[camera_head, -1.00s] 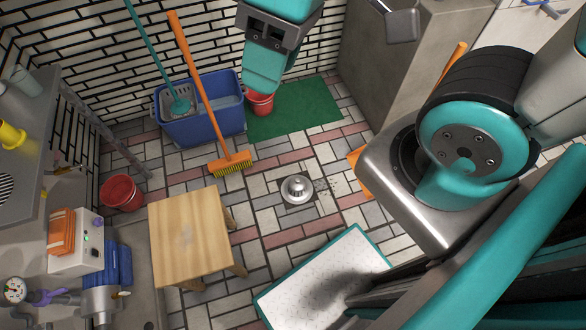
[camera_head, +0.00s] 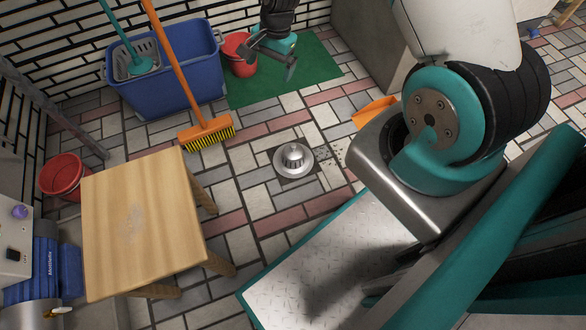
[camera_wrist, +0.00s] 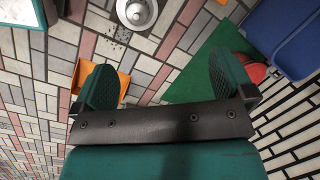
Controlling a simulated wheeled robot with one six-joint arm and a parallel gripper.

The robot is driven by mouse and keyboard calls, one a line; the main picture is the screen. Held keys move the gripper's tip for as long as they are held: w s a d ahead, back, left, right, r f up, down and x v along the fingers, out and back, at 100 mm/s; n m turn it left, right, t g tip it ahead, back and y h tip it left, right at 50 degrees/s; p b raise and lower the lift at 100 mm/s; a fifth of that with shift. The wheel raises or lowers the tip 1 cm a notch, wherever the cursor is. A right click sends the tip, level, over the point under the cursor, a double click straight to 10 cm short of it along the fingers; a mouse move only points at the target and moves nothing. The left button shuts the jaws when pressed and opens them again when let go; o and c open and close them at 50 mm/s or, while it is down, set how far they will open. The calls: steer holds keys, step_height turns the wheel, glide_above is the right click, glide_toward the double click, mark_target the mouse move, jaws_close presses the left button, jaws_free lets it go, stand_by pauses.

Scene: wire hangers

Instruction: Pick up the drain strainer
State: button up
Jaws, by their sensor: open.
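The drain strainer (camera_head: 294,154), a silver metal dome with a small knob, sits in the round drain in the tiled floor. In the wrist view the strainer (camera_wrist: 137,10) is at the top edge, partly cut off. My gripper (camera_head: 272,62) is open and empty, over the green mat, beyond the strainer and apart from it. In the wrist view my gripper (camera_wrist: 163,82) shows two teal fingers spread wide, with nothing between them but floor and mat behind.
A wooden stool (camera_head: 140,225) stands left of the strainer. A blue bucket (camera_head: 170,85), an orange broom (camera_head: 206,132) and a red bucket (camera_head: 236,52) stand behind. An orange object (camera_head: 372,112) lies right. A white platform (camera_head: 300,275) is in front.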

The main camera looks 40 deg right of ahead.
steer(key=s+d+f+m+h+b, duration=0.1)
steer(key=s+d+f+m+b, duration=0.2)
steer(key=f, duration=1)
steer(key=d+f+m+b, duration=0.3)
steer(key=d+f+b, duration=0.15)
steer(key=f, duration=0.75)
steer(key=b, duration=0.6)
glide_above(293, 150)
steer(key=d, duration=0.1)
steer(key=f, duration=1.2)
steer(key=shift+w+d, duration=0.2)
steer(key=f+b, duration=0.1)
steer(key=f, duration=0.1)
steer(key=f+b, duration=0.1)
steer(key=f, duration=0.1)
steer(key=a+f+b, duration=0.1)
steer(key=f+b, duration=0.1)
steer(key=shift+r, duration=0.2)
steer(key=c, duration=1)
